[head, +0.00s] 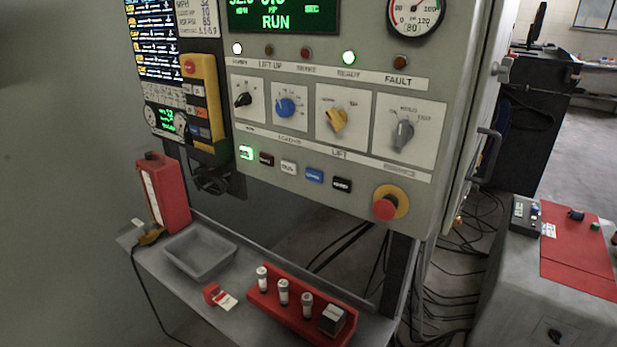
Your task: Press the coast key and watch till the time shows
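A grey control cabinet (250,176) fills the middle of the head view. Its lower face has a row of small keys: a lit green key (246,152), a dark red key (266,159), a white key (289,167), a blue key (314,176) and a black key (342,184). Their lettering is too small to read surely, so I cannot tell which is the coast key. The display (282,14) shows RUN in green, with a row of figures partly cut off at the top edge. Neither of my grippers is in view.
A red emergency button (385,208) sits right of the keys, below several rotary knobs. A yellow pendant (201,97) hangs at the left. The shelf (243,290) below holds a grey tray (200,252) and a red rack (288,312). Cables lie on the floor.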

